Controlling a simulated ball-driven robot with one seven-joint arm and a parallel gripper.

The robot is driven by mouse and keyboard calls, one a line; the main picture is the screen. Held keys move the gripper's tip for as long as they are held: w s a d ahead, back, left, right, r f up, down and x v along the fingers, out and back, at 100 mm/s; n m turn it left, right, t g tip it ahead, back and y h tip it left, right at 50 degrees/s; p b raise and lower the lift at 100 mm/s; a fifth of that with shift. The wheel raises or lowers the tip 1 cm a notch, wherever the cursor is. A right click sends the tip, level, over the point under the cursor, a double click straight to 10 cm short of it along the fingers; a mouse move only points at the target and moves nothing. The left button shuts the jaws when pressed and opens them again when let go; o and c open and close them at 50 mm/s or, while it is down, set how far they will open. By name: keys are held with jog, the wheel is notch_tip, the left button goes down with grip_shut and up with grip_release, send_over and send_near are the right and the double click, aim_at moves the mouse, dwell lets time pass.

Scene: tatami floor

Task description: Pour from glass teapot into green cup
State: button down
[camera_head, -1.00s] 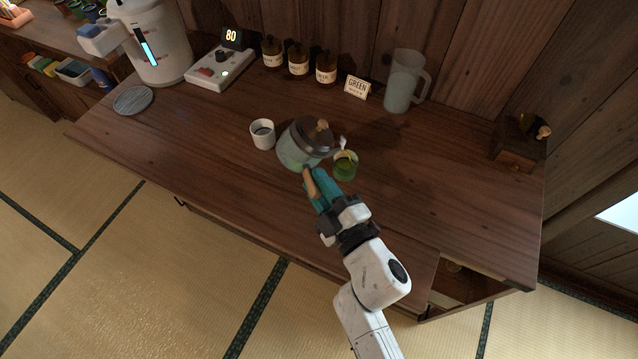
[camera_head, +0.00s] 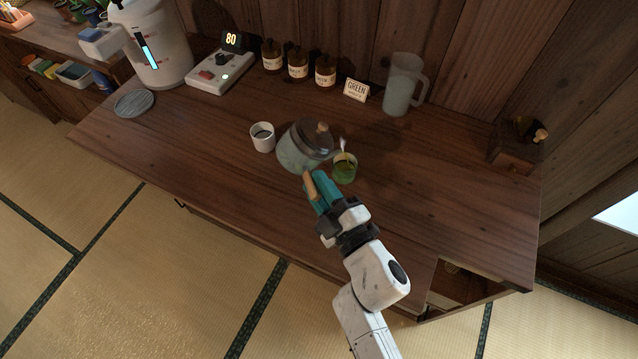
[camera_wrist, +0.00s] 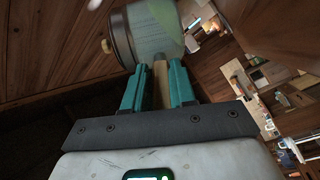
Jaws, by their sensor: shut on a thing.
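The glass teapot (camera_head: 293,154), with a dark lid and wooden knob, is tilted to the right above the counter. My gripper (camera_head: 313,184), with teal fingers, is shut on its wooden handle, which also shows between the fingers in the wrist view (camera_wrist: 161,86). The teapot's body (camera_wrist: 155,32) fills the top of the wrist view, with a pale green tint inside. Its spout (camera_head: 342,144) is over the green cup (camera_head: 345,171), which stands upright on the counter just right of the teapot, with green liquid inside. I cannot make out a clear stream now.
A white cup (camera_head: 263,137) stands close left of the teapot. A frosted pitcher (camera_head: 402,86), a GREEN sign (camera_head: 356,89), several brown jars (camera_head: 298,61), a scale-like device showing 80 (camera_head: 216,73) and a large dispenser (camera_head: 158,45) line the back.

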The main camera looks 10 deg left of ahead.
jog(key=n, duration=0.1)
jog(key=n+p, duration=0.1)
jog(key=n+g+p, duration=0.1)
jog(key=shift+a+f+h, duration=0.25)
jog(key=shift+f+h, duration=0.05)
jog(key=shift+h, duration=0.1)
jog(key=n+p, duration=0.3)
jog(key=shift+d+g+h+p, duration=0.1)
jog(key=shift+g+h+p, duration=0.2)
jog(key=shift+g+p, duration=0.1)
jog(key=shift+n+p, duration=0.3)
jog(key=shift+f, duration=0.1)
